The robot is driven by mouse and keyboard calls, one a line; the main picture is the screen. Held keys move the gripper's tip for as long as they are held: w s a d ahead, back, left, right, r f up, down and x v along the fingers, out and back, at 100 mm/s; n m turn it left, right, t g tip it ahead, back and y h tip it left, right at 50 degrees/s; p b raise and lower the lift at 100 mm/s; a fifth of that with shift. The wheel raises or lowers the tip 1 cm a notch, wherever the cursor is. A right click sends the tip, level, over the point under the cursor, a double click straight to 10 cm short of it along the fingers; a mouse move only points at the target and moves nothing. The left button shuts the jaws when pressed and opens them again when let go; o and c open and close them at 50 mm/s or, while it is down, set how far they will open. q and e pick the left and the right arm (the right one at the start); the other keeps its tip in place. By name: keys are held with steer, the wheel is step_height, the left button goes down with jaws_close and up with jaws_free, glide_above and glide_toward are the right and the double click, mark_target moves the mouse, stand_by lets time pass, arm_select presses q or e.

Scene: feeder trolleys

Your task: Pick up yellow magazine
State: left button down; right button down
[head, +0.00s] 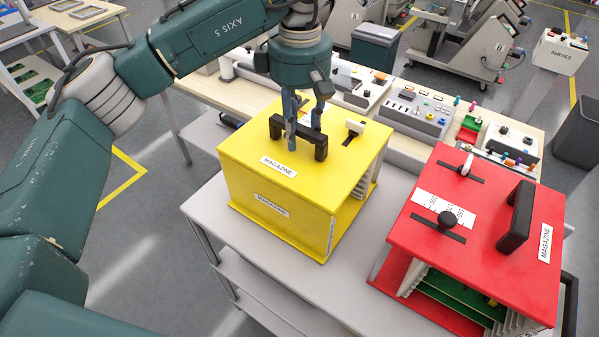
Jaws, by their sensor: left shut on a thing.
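The yellow magazine (275,205) stands upright on the grey trolley top in the middle of the head view. It is a yellow box with "MAGAZINE" labels, a black handle and a small white-and-black knob on its top. My left gripper (299,135) points down from above and is shut on the black handle (318,147). The box's underside is hidden, so I cannot tell whether it is lifted off the trolley. My right gripper is not in view.
A red magazine (480,260) with a black handle stands to the right, close to the yellow one. The grey trolley (205,205) has lower shelves. Behind it is a wooden bench with control boxes (418,110). A dark bin (578,125) stands at far right. Floor shows at left.

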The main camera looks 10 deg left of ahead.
arm_select(q)
steer(key=shift+w+r, duration=0.15)
steer(key=shift+r, duration=0.2)
step_height(320, 180, up, 6)
steer(key=shift+b, duration=0.9)
step_height(320, 180, up, 14)
steer(key=p, duration=0.1)
steer(key=shift+f+p, duration=0.2)
steer(key=shift+p, duration=0.2)
